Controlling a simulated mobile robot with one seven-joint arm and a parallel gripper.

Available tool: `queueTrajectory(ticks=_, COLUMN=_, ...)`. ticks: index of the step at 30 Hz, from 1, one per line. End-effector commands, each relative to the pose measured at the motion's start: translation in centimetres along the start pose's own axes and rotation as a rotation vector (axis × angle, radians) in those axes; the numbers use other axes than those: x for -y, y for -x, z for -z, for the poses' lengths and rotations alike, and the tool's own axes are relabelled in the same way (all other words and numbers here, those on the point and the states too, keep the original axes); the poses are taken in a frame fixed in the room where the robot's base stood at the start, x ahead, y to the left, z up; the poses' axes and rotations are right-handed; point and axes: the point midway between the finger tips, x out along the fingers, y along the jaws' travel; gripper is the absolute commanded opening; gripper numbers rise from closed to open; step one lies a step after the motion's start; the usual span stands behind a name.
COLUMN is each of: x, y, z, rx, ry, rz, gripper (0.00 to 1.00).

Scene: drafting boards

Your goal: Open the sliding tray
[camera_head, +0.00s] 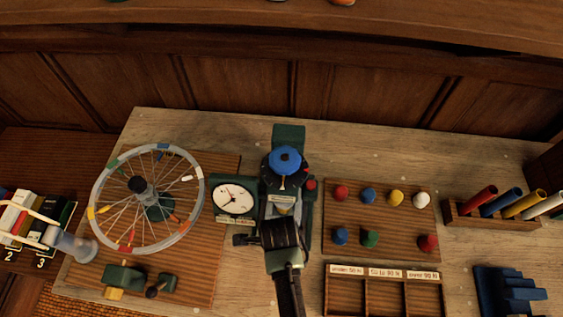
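No part is clearly marked as the sliding tray. A wooden tray with compartments (408,281) at the lower right has white labels along its back edge, and the bottom of the picture cuts it off. A dark green device (288,137) stands at the centre of the bench with a blue knob (285,160) on top. A black cylinder (285,234) and a dark lever-like part (290,297) extend from it toward the bottom edge. I see no gripper that I can make out as mine, and no tray that is visibly pulled out.
A spoked wheel (188,168) and a dial gauge (233,199) are left of the device. A wooden peg board (381,211) with several coloured pieces lies to the right. A rack of coloured tubes (460,214) and blue stepped blocks (510,293) are farther right. The back strip of the bench is clear.

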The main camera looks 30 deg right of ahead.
Motion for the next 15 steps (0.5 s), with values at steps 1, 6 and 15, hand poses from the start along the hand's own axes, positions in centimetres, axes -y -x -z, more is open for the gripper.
queueTrajectory(ticks=1, x=0.0, y=0.02, z=0.0, rx=0.0, ry=0.0, rz=0.0, gripper=0.3)
queueTrajectory(ticks=6, x=0.0, y=0.03, z=0.0, rx=0.0, ry=0.0, rz=0.0, gripper=0.0)
queueTrajectory(ticks=15, x=-0.01, y=0.03, z=0.0, rx=0.0, ry=0.0, rz=0.0, gripper=0.0)
